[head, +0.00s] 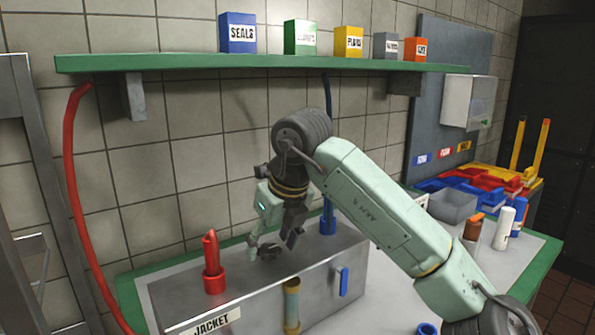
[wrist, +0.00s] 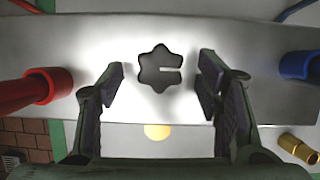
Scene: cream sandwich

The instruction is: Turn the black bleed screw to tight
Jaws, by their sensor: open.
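The black bleed screw (wrist: 158,70) is a dark, lobed knob on top of the grey metal box marked JACKET (head: 330,270). A pale slot on the knob points right in the wrist view. In the head view the screw (head: 270,252) is small and partly hidden by my gripper (head: 272,241). My gripper is open just above the screw. In the wrist view its fingers (wrist: 161,80) stand left and right of the knob, with a visible gap on each side. I cannot tell whether the fingertips reach down to the knob's height.
A red fitting (head: 213,265) with a red hose stands left of the screw. A blue fitting (head: 328,222) with a hose stands right of it. A brass-coloured pipe (head: 292,305) and blue handle (head: 344,281) are on the box's front. A green shelf (head: 250,62) runs above.

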